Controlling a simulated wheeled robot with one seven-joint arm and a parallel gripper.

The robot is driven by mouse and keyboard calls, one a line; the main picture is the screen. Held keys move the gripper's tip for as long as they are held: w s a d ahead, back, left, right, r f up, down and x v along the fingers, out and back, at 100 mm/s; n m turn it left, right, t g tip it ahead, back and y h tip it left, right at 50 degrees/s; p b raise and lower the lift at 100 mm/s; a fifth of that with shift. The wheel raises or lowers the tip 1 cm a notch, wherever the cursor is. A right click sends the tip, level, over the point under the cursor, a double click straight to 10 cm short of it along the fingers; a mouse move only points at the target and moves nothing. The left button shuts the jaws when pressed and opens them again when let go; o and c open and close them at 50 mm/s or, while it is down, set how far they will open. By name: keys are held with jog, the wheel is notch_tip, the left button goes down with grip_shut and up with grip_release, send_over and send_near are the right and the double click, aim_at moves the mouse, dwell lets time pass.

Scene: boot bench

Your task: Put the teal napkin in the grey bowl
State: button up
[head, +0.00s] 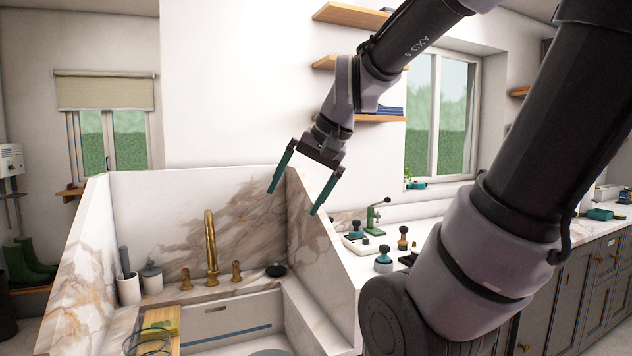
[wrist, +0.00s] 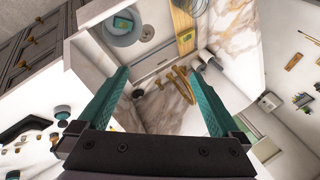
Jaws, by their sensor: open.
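The grey bowl (wrist: 116,34) shows from above in the wrist view, in the sink area. Only its rim (head: 270,352) shows at the bottom edge of the head view. A teal patch (wrist: 124,22), apparently the napkin, lies within the bowl's outline in the wrist view. I cannot tell how deep it sits or whether all of it is inside. My gripper (head: 295,202) is open and empty, with teal fingers spread wide. It is high above the sink's right side wall, well apart from the bowl. Its fingers also show in the wrist view (wrist: 164,75).
A marble-walled sink (head: 215,322) has a brass tap (head: 211,245) at its back. Coffee tools (head: 384,258) stand on the right counter. Shelves (head: 350,15) hang behind my arm.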

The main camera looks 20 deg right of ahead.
jog(key=shift+n+t+h, duration=0.5)
jog(key=shift+t+h, duration=0.4)
jog(key=s+d+r, duration=0.2)
jog(key=s, duration=0.1)
jog(key=shift+d+r, duration=0.2)
jog(key=shift+d, duration=0.15)
